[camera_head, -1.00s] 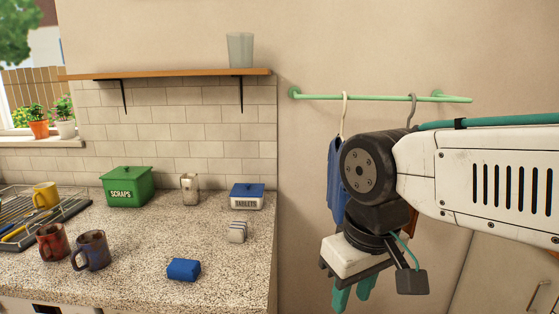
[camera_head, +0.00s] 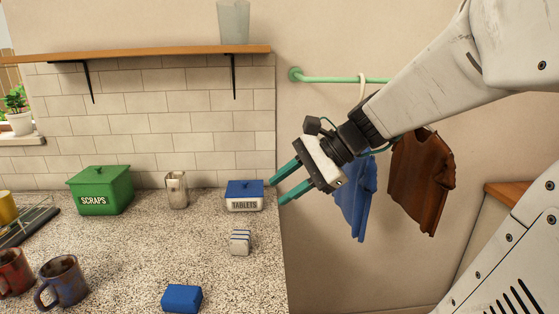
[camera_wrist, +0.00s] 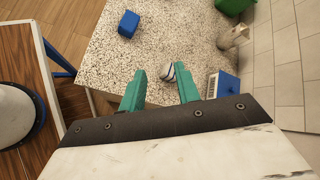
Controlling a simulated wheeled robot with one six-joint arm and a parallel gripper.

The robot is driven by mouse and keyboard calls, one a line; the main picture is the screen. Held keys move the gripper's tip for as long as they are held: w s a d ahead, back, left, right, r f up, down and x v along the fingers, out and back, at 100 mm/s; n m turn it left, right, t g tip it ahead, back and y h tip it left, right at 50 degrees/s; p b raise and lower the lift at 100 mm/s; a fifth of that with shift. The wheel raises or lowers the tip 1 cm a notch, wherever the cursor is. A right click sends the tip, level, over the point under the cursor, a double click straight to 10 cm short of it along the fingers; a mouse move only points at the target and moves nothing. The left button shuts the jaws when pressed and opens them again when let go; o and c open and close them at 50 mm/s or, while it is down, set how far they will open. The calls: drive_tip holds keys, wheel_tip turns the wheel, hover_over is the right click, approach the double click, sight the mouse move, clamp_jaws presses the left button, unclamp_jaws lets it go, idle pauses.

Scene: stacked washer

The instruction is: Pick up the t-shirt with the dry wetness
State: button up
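A blue t-shirt (camera_head: 356,205) hangs from a pale hanger on the green rail (camera_head: 335,79), partly behind my gripper and wrist. A brown t-shirt (camera_head: 420,180) hangs to its right, its top hidden by my arm. Whether either is dry or wet I cannot tell. My gripper (camera_head: 277,192) is open and empty, its teal fingers pointing left by the counter's right edge, in front of the wall. In the wrist view my gripper (camera_wrist: 160,70) has its fingers spread over the counter, and neither t-shirt shows there.
The speckled counter (camera_head: 130,235) bears a green scraps tin (camera_head: 101,190), a glass jar (camera_head: 176,190), a tablets box (camera_head: 244,196), a small striped item (camera_head: 240,242), a blue block (camera_head: 182,298) and two mugs (camera_head: 64,281). A shelf (camera_head: 150,53) with a glass is above.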

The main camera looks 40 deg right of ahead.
drive_tip(key=w+d+r+m+t+h, duration=0.1)
drive_tip(key=d+r+m+t+h, duration=0.4)
drive_tip(key=d+m, duration=0.75)
drive_tip(key=d+r+m+t+h, duration=0.2)
drive_tip(key=d+m+t, duration=0.45)
drive_tip(key=d, duration=1.25)
drive_tip(key=shift+n, duration=0.3)
drive_tip(key=w, duration=0.7)
drive_tip(key=shift+w+d, duration=0.15)
drive_tip(key=shift+w, duration=0.05)
drive_tip(key=shift+c, duration=0.2)
clamp_jaws()
